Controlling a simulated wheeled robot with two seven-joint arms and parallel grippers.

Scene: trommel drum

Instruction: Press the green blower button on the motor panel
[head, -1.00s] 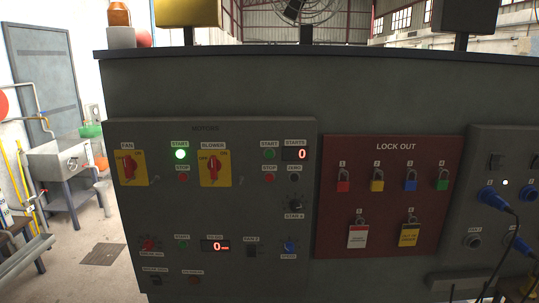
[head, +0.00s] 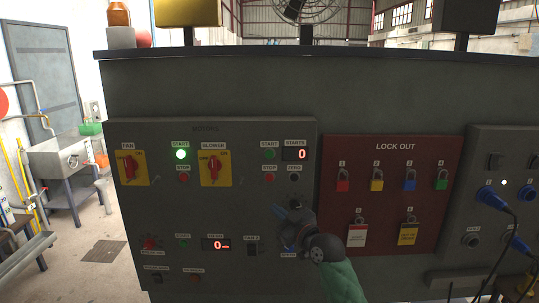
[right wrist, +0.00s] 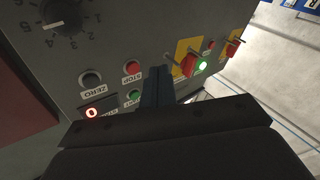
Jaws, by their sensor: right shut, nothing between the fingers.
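The motor panel (head: 225,125) fills the left half of the head view. The green blower START button (head: 269,154), unlit, sits right of the yellow-backed red BLOWER switch (head: 209,172), above a red STOP button (head: 269,177). In the right wrist view the green button (right wrist: 133,97) is just left of my fingers. My right gripper (head: 283,213) is shut and empty, in front of the panel below the blower buttons, covering part of the speed knob area. Its closed fingers (right wrist: 156,80) point toward the panel in the wrist view. My left gripper is out of view.
The FAN switch (head: 129,168) and lit green fan START button (head: 181,154) are at the panel's upper left. A display (head: 295,154) reads 0 beside the blower button. The red lock-out board (head: 378,235) with several padlocks stands right of the panel.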

